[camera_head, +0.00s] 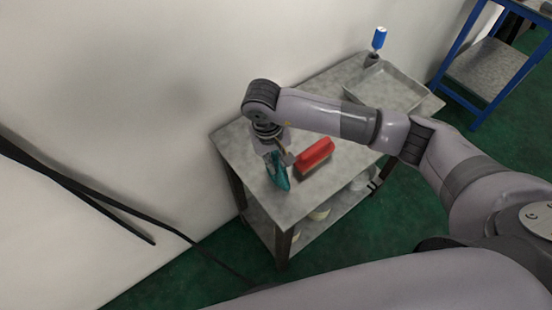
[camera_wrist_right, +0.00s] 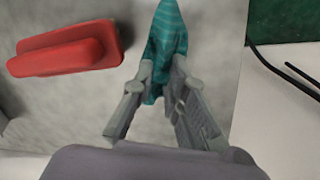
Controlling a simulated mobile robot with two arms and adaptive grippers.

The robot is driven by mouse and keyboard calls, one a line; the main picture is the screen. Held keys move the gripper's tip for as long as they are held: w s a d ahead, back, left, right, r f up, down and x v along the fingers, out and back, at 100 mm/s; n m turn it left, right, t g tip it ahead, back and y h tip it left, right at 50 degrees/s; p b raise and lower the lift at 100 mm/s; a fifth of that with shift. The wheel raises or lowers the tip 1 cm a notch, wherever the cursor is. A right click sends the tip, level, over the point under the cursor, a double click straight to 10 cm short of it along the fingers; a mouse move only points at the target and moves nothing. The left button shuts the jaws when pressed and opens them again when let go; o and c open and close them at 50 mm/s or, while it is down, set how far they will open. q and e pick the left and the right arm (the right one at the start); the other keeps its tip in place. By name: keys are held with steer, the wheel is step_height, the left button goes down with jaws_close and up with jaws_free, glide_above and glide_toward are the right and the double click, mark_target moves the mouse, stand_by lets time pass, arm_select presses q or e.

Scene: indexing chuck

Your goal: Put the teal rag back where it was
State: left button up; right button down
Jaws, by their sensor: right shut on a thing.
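The teal rag (camera_head: 279,177) hangs bunched at my right gripper (camera_head: 281,160), near the left end of the grey table top. In the right wrist view the rag (camera_wrist_right: 168,38) shows a striped surface, between and beyond the fingers of the gripper (camera_wrist_right: 163,85), which is shut on it. From these views I cannot tell whether the lower end of the rag touches the table. My left gripper is not in view.
A red block-like brush (camera_head: 315,153) lies right beside the rag. A grey tray (camera_head: 424,98) and a blue-handled tool in a holder (camera_head: 378,40) are at the table's far end. The grey table (camera_head: 238,150) stands against a white wall. Items sit on its lower shelf.

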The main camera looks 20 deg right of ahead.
steer(key=c, duration=1.6)
jaws_free()
steer(key=r, duration=0.4)
steer(key=a+r, duration=0.1)
steer(key=r, duration=0.3)
steer(key=r+b, duration=0.1)
steer(key=r, duration=0.3)
steer(key=shift+a, duration=0.25)
